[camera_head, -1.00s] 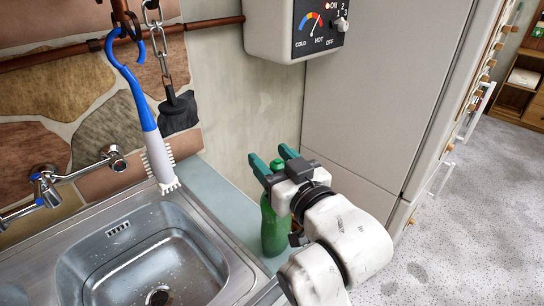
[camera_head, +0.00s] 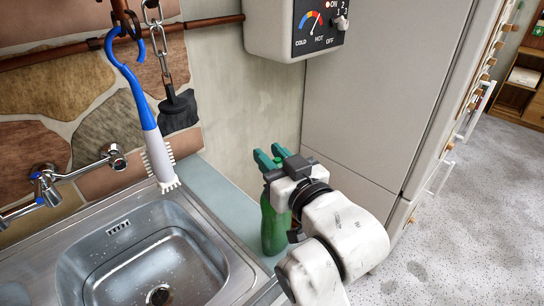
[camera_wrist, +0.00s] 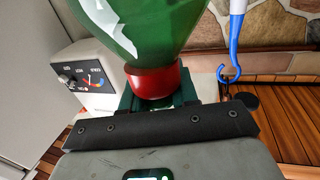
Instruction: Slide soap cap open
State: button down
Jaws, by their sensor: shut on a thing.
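The green soap bottle (camera_head: 273,228) stands upright on the ledge to the right of the sink. My gripper (camera_head: 270,158) is at the bottle's top with its teal fingers closed around the cap area. The wrist view shows the bottle (camera_wrist: 135,25) upside down, with a red collar or cap part (camera_wrist: 152,82) right at my dark green fingers (camera_wrist: 158,100). The cap itself is mostly hidden between the fingers, so I cannot tell whether it has slid.
The steel sink (camera_head: 213,222) is left of the bottle. A blue and white brush (camera_head: 148,120) and a black plug (camera_head: 178,110) hang above it. A heater box (camera_head: 270,30) is on the wall. A tall pale cabinet (camera_head: 375,90) stands close behind my gripper.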

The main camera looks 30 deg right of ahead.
jog(key=shift+r+p, duration=0.75)
jog(key=shift+f, duration=0.1)
jog(key=c, duration=0.8)
grip_release()
jog(key=shift+c, duration=0.2)
